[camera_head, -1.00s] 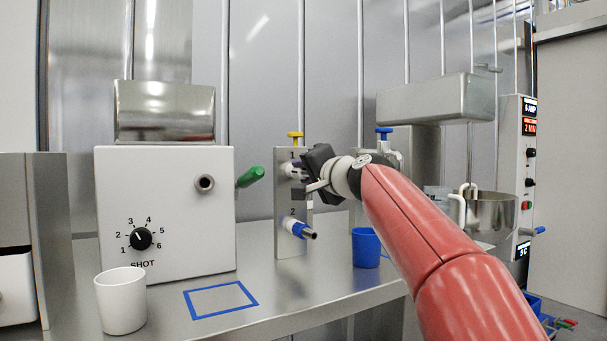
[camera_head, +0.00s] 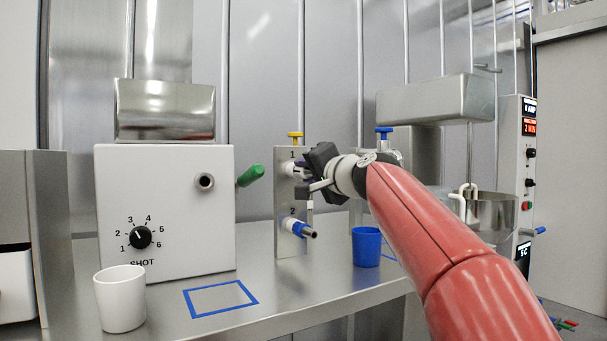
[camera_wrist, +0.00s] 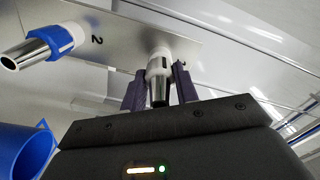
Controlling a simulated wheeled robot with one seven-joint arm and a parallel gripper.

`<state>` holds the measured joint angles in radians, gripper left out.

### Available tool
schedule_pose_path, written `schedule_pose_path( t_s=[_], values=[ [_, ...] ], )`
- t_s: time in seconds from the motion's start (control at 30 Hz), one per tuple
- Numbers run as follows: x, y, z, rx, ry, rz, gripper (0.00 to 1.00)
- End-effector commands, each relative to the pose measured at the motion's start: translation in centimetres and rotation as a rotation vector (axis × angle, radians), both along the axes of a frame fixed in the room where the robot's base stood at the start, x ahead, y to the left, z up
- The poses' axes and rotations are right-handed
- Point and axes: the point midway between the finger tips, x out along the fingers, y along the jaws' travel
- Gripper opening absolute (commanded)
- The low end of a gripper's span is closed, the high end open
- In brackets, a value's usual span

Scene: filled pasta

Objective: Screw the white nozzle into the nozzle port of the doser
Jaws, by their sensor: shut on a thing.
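The white nozzle (camera_wrist: 158,66), a metal tube with a white collar, sits between the two dark fingers of my gripper (camera_wrist: 160,80), which is shut on it. In the head view my gripper (camera_head: 303,174) is at spot 1 of the upright metal holder plate (camera_head: 290,240), and its fingers and body mostly hide the nozzle. The wrist view shows the collar at the plate's face; I cannot tell whether it is still seated there. The doser (camera_head: 170,215) is the white box at left, with a SHOT dial. Its round nozzle port (camera_head: 204,182) is empty.
A blue-collared nozzle (camera_head: 297,228) is at spot 2, just below my gripper. A green handle (camera_head: 250,176) sticks out beside the doser. A white cup (camera_head: 120,300) and a blue cup (camera_head: 366,247) stand on the steel table. The blue-outlined square (camera_head: 220,299) is empty.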

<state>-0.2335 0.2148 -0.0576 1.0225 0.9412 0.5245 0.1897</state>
Motion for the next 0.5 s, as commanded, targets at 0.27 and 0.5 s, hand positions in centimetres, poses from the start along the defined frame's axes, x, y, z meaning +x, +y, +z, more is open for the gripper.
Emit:
schedule_pose_path(
  t_s=[0.27, 0.5],
  values=[
    [-0.06, -0.03, 0.03, 0.0, 0.0, 0.0, 0.06],
    [-0.52, -0.36, -0.02, 0.0, -0.002, 0.0, 0.06]
  ],
)
